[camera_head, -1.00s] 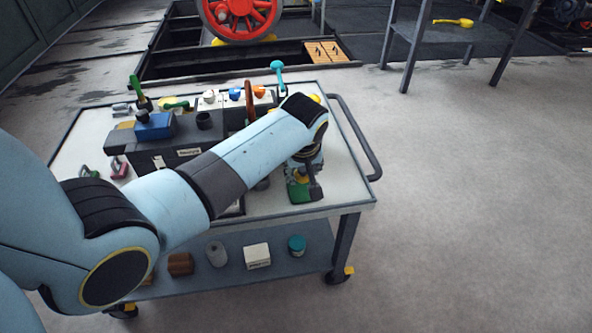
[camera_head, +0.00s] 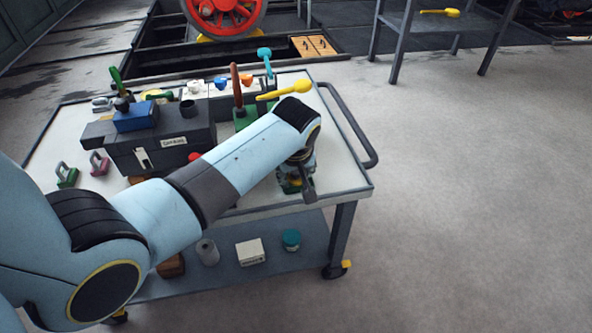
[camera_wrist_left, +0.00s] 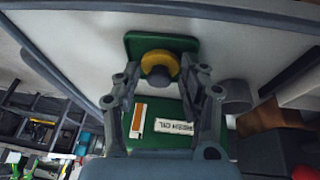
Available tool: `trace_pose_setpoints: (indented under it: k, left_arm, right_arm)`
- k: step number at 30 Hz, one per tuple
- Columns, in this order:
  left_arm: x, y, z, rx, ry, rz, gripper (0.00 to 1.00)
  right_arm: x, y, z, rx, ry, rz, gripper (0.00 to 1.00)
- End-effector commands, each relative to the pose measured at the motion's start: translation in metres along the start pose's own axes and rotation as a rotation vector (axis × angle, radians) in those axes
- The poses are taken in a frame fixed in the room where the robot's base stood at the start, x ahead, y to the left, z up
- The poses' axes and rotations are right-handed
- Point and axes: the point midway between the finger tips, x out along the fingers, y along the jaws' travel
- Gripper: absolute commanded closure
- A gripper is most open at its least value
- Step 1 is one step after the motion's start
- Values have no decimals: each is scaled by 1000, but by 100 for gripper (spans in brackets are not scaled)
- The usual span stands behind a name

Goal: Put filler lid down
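In the left wrist view a green square lid (camera_wrist_left: 185,43) with a yellow round knob (camera_wrist_left: 160,64) shows near the cart's edge. A green oil box (camera_wrist_left: 165,108) with white and orange labels lies behind it, nearer my wrist. Whether the lid rests flat on the top is hard to tell. In the head view my left gripper (camera_head: 298,182) points down at the cart's front right, covering most of the green part (camera_head: 287,187). My right gripper is out of view.
The cart top (camera_head: 343,172) is bare on the right, inside the handle rail (camera_head: 352,125). A dark grey labelled box (camera_head: 165,150) with a blue block (camera_head: 135,116) stands left. Two padlock-like items (camera_head: 98,163) lie left.

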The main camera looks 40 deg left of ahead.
Motion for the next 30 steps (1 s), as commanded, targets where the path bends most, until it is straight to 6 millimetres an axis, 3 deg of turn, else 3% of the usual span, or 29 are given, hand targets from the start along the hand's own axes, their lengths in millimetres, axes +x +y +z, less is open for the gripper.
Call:
trace_pose_setpoints:
  k: [1,5,16,30]
  left_arm:
    - [0,0,0,0,0,0,50]
    - [0,0,0,0,0,0,34]
    - [-8,1,-3,0,0,0,34]
    - [-108,2,-5,-1,0,2,34]
  right_arm:
    - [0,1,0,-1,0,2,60]
    - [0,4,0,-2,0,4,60]
    - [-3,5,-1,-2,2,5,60]
    - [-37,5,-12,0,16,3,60]
